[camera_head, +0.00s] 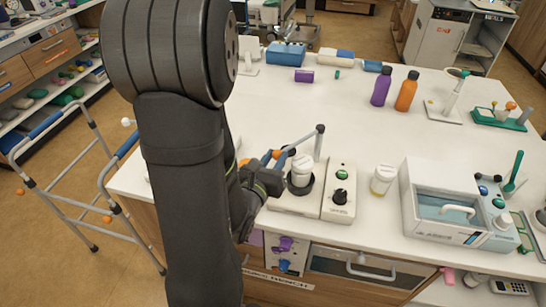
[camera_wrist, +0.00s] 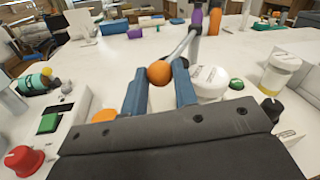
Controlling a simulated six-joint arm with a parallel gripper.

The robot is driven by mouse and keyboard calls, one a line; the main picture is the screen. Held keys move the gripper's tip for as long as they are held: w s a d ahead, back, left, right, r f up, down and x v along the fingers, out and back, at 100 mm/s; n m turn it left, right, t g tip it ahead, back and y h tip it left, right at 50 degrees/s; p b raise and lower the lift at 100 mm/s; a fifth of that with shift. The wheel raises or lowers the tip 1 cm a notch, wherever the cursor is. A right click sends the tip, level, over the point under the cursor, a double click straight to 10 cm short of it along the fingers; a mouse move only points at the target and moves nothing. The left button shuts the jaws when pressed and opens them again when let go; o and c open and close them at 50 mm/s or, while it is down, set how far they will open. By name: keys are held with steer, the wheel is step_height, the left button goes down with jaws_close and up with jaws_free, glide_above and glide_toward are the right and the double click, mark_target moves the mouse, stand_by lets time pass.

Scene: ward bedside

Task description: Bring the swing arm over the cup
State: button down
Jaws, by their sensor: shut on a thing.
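The swing arm (camera_head: 301,141) is a grey bar on an upright post behind the cup. It also shows in the wrist view (camera_wrist: 181,45), with an orange ball knob (camera_wrist: 159,72) at its near end. My gripper (camera_wrist: 159,88) has blue fingers on either side of the knob and is shut on it. In the head view my gripper (camera_head: 270,158) is just left of the cup. The white lidded cup (camera_head: 301,168) stands upright in a dark round holder on a white base; in the wrist view the cup (camera_wrist: 209,80) is right of my right finger, partly hidden. The knob is beside the cup.
A control box with a green button (camera_head: 342,175) and black knob (camera_head: 341,196) adjoins the base. A yellow-labelled jar (camera_head: 382,180) and a white bath unit (camera_head: 445,205) stand to the right. Purple (camera_head: 381,88) and orange (camera_head: 406,92) bottles stand farther back. The mid-table is clear.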

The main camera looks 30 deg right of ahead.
stand_by(0.3)
steer(key=c, duration=1.1)
jaws_free()
steer(key=shift+c, duration=0.2)
steer(key=shift+w, duration=0.1)
